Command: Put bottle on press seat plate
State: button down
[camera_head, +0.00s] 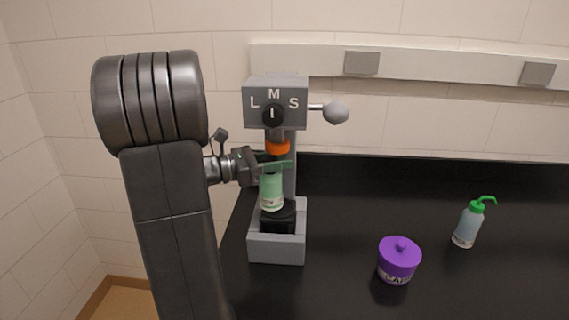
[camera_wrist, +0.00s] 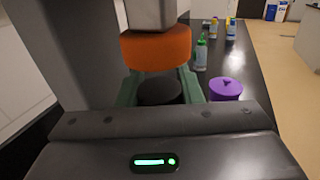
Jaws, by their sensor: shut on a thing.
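A pale green bottle (camera_head: 271,190) with a white label is upright in my gripper (camera_head: 277,163), whose green fingers are shut around its upper part. The press seat plate (camera_head: 286,212) is a black block low on the grey press, under and just behind the bottle. I cannot tell whether the bottle's bottom touches it. The orange press head (camera_head: 277,146) is just above my fingers. In the wrist view, the orange head (camera_wrist: 157,48) is over a dark round top (camera_wrist: 159,91) between my fingers, probably the bottle's top.
The grey press (camera_head: 277,249) has an L-M-S dial and a side lever (camera_head: 335,113) at upper right. A purple lidded jar (camera_head: 398,262) and a wash bottle with a green spout (camera_head: 467,226) stand to the right on the black counter. The counter between is clear.

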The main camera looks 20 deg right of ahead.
jog(key=shift+d+f, duration=0.7)
jog(key=shift+d, duration=0.25)
jog(key=shift+f, duration=0.15)
jog(key=c, duration=1)
grip_release()
jog(key=a, duration=0.4)
jog(key=a+b, duration=0.1)
jog(key=a, duration=0.7)
jog(key=shift+w+b, duration=0.3)
jog(key=shift+b, duration=0.05)
